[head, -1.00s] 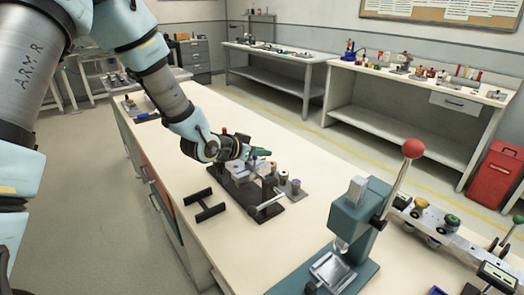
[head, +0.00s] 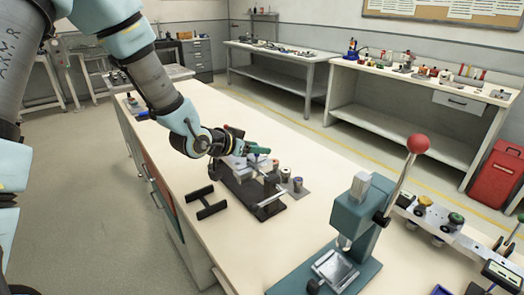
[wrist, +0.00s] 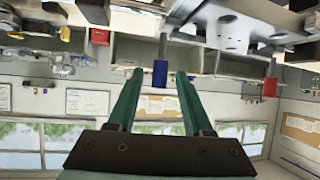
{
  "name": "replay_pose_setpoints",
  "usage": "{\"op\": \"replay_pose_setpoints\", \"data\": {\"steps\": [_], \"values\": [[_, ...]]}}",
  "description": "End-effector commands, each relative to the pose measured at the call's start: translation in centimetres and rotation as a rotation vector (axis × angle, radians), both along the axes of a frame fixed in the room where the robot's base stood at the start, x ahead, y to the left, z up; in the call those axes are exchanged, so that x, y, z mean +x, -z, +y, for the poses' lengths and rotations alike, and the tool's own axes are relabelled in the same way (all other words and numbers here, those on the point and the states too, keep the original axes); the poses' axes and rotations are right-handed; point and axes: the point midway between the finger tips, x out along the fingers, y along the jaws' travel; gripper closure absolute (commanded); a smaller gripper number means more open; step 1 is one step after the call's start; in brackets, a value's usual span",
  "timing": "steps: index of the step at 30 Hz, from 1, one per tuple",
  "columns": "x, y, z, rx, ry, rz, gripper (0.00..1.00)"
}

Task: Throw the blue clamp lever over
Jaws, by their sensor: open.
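The blue clamp lever (wrist: 160,73) shows in the wrist view as a short blue block on a thin stem. It appears between the two green fingers of my gripper (wrist: 157,73), with a visible gap on both sides. In the head view my gripper (head: 260,149) is low over the dark clamp fixture (head: 268,208) on the bench, its fingers reaching to the right. The blue lever cannot be made out there; my wrist and gripper cover the far part of the fixture. My gripper is open and empty.
A black H-shaped piece (head: 206,203) lies left of the fixture, and small cylinders (head: 297,184) stand right of it. A teal press (head: 355,220) with a red-ball handle stands nearer. The bench (head: 320,165) is clear behind the press.

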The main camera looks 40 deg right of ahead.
Motion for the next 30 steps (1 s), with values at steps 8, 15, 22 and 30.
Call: {"op": "replay_pose_setpoints", "data": {"steps": [8, 15, 22, 30], "values": [[-0.5, -2.4, 4.7, -0.001, -0.003, -0.002, 0.49], [-0.8, -3.6, 6.7, -0.001, -0.002, 0.000, 0.49], [-0.9, -3.7, 6.9, 0.000, 0.000, 0.001, 0.49], [-0.9, -3.7, 6.8, 0.000, 0.000, 0.001, 0.49]]}}
